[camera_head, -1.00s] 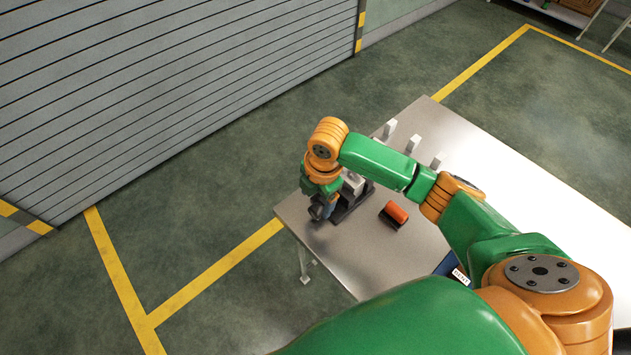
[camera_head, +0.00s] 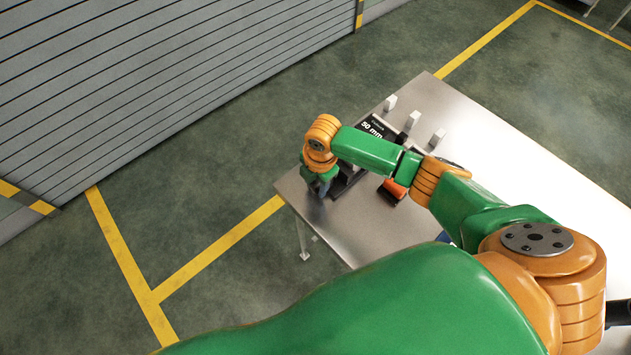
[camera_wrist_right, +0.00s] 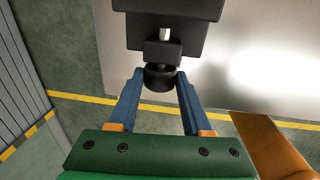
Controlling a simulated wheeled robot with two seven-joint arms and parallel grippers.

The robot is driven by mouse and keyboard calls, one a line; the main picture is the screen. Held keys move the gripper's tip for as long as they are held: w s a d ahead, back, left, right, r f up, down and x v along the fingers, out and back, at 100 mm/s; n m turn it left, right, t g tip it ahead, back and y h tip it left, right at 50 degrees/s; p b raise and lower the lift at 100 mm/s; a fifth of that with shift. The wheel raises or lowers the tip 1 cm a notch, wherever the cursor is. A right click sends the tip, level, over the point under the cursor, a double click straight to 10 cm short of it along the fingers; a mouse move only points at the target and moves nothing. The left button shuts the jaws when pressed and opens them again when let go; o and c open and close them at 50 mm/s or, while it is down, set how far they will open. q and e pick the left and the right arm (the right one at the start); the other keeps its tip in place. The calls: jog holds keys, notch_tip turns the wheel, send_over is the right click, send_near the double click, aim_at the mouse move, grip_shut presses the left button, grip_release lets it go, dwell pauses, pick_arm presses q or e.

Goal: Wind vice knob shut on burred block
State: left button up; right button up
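In the head view the right gripper (camera_head: 318,187) is at the table's left end, beside the dark vice base (camera_head: 345,183). My arm covers most of the vice, and I cannot make out the burred block. My left gripper is not in view.
An orange and black object (camera_head: 393,190) lies right of the vice, partly under my arm. Behind are a black "50 mm" sign (camera_head: 372,126) and several pale upright blocks (camera_head: 412,120). The metal table (camera_head: 490,150) is largely clear at right.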

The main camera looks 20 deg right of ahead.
grip_shut()
jog(key=shift+s+r+t+p, duration=0.15)
jog(key=shift+t+p, duration=0.15)
jog(key=shift+p, duration=0.4)
jog(key=shift+s+d+t+y+p, duration=0.2)
jog(key=shift+t+y+p, duration=0.3)
jog(key=shift+t+p, duration=0.45)
jog(key=shift+s+f+t+y, duration=0.1)
jog(key=shift+f+t+y, duration=0.3)
jog(key=shift+t, duration=0.65)
jog(key=shift+s+t+b, duration=0.1)
jog(key=shift+t+b, duration=0.4)
jog(key=shift+t, duration=0.3)
jog(key=shift+y, duration=0.3)
